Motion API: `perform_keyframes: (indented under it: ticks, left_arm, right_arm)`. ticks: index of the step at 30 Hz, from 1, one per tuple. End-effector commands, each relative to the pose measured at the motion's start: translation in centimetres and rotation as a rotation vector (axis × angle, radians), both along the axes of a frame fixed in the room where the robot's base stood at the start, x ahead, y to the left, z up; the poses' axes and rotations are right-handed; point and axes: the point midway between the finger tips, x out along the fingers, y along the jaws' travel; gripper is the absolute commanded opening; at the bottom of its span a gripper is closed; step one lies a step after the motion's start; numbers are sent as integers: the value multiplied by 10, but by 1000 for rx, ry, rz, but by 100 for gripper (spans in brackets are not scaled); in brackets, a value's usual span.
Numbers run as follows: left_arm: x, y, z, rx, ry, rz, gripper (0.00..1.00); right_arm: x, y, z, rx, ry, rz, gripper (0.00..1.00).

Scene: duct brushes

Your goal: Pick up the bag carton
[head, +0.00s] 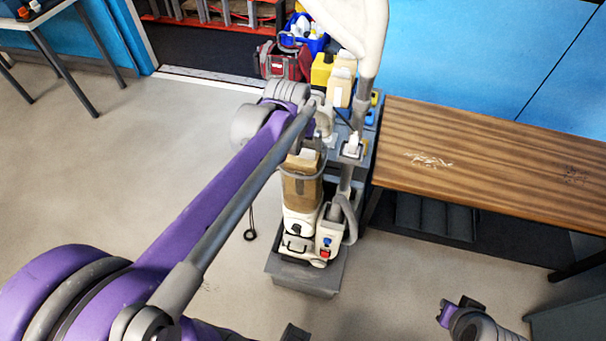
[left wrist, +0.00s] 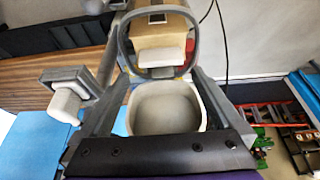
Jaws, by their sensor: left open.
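A tan carton with a pale top (head: 301,186) stands upright on the white and grey machine (head: 299,224), with a grey hoop around its upper part. Another tan carton (head: 340,92) stands farther back; I cannot tell which is the bag carton. In the left wrist view, a tan carton (left wrist: 160,40) with a dark patch shows through a grey hoop, beyond a cream bowl-shaped part (left wrist: 165,108). My left gripper (left wrist: 165,82) is open, its fingers spread either side of the cream part. My right gripper (head: 459,304) is at lower right; its jaw opening is unclear.
The machine stands in a grey tray (head: 305,282) on the floor. A wooden bench (head: 480,150) is at right. A yellow container (head: 321,68), a red bag (head: 284,64) and a blue crate (head: 307,42) stand behind. The floor at left is mostly clear.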

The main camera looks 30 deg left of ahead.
Motion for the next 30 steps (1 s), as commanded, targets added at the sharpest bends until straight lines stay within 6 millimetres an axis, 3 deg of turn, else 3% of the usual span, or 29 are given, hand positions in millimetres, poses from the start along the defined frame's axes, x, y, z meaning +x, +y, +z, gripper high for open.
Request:
perform_keyframes:
  ticks: [15,23,30]
  left_arm:
    - [17,7,-54,0,0,-1,100]
    - [18,7,-56,0,0,-1,100]
    - [18,7,-56,0,0,-1,59]
  right_arm:
    - [-1,0,-2,0,1,0,0]
    - [-1,0,-2,0,1,0,0]
    - [-1,0,-2,0,1,0,0]
